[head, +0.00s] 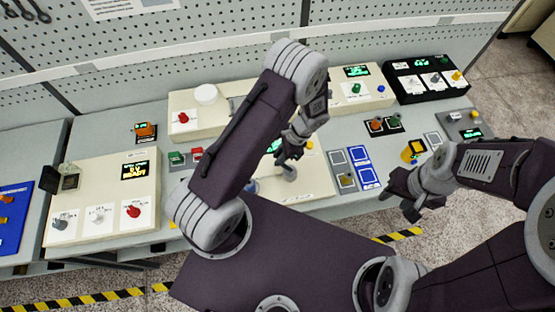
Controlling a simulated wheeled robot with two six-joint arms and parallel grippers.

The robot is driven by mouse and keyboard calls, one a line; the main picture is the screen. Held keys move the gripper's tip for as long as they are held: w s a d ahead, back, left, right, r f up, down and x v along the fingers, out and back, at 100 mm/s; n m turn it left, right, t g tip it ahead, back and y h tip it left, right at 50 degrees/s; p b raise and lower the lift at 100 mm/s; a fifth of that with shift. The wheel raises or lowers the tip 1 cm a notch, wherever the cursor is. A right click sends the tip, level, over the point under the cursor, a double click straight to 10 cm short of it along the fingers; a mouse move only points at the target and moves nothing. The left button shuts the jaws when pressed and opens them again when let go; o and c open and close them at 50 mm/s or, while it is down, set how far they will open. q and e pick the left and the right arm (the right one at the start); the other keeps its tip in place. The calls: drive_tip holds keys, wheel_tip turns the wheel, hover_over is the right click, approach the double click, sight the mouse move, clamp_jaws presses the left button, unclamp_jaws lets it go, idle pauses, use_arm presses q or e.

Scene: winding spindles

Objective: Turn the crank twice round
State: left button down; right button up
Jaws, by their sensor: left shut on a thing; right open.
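My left gripper (287,160) points down over the cream panel (316,181) in the middle of the bench. It is shut on what looks like the crank's handle, just above a pale grey round part (290,173). My forearm and gripper hide most of the crank and part of the panel, so I cannot tell the crank's angle. A green display (273,146) on that panel shows partly beside my arm. My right gripper (398,202) is open and empty, in front of the bench's right part, apart from everything.
A cream box (100,190) with several knobs stands at the left. Another cream box (358,95) and a black box (430,78) stand at the back right. Blue-framed pads (366,178) lie right of the middle panel. A pegboard wall (230,45) closes the back.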

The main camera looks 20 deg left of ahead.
use_arm(q)
drive_tip(key=shift+w+d+m+t, duration=0.2)
drive_tip(key=shift+w+m+t, duration=0.15)
drive_tip(key=shift+m, duration=0.55)
drive_tip(key=c, duration=1.3)
unclamp_jaws()
drive_tip(key=shift+y, duration=0.3)
drive_tip(key=shift+w+d+r+b, duration=0.15)
drive_tip(key=shift+r+b, duration=0.1)
drive_tip(key=shift+b, duration=0.1)
drive_tip(key=s+b+v, duration=0.1)
drive_tip(key=b+v, duration=0.1)
drive_tip(key=v, duration=0.6)
drive_tip(key=shift+w+r, duration=0.2)
drive_tip(key=shift+w, duration=0.25)
